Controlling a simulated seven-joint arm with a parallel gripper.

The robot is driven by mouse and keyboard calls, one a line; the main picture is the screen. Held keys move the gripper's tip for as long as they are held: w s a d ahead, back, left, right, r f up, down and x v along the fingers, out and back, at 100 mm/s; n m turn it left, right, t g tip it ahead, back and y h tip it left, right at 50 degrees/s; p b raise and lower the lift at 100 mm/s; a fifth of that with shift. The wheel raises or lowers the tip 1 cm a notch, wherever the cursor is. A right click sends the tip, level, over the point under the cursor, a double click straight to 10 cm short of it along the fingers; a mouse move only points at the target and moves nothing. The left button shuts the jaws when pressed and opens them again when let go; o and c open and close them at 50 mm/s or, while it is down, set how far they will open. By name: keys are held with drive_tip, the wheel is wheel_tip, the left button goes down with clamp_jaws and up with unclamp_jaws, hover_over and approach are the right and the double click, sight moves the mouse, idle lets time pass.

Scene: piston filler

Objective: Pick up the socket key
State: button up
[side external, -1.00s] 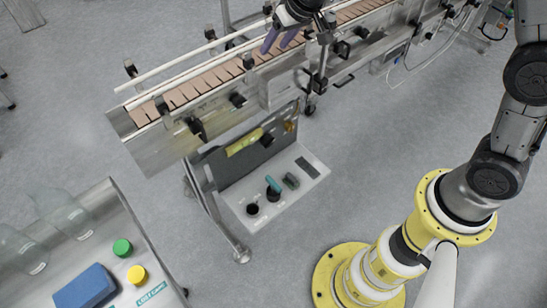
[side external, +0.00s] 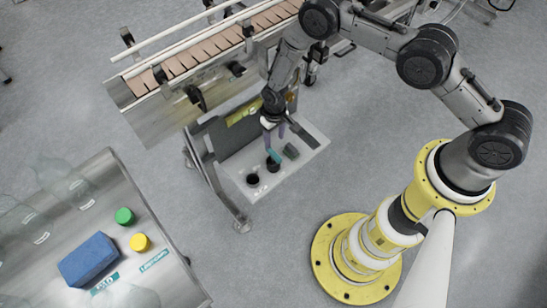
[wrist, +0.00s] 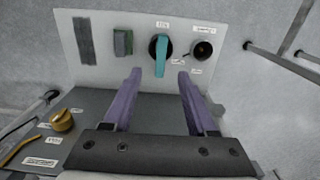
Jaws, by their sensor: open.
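A teal-handled tool, which I take for the socket key (side external: 274,157), stands in a round black holder on the white shelf (side external: 262,192) below the conveyor. In the wrist view the teal handle (wrist: 161,58) lies between the lines of the two purple fingers, a little beyond their tips. My gripper (side external: 273,132) is open and empty, above and close to the handle. The wrist view shows it with fingers apart (wrist: 160,73). The lower end of the tool is hidden in the holder.
Beside it on the shelf are an empty round black holder (wrist: 203,50), a grey-green block (wrist: 123,42) and a dark ribbed pad (wrist: 86,40). A dark panel with a yellow knob (wrist: 62,121) stands close behind. The conveyor (side external: 215,55) runs above.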

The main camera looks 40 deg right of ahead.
sight(273, 153)
wheel_tip(273, 153, down, 12)
drive_tip(key=shift+w+a+r, duration=0.1)
drive_tip(key=shift+r, duration=0.05)
idle(0.5)
clamp_jaws()
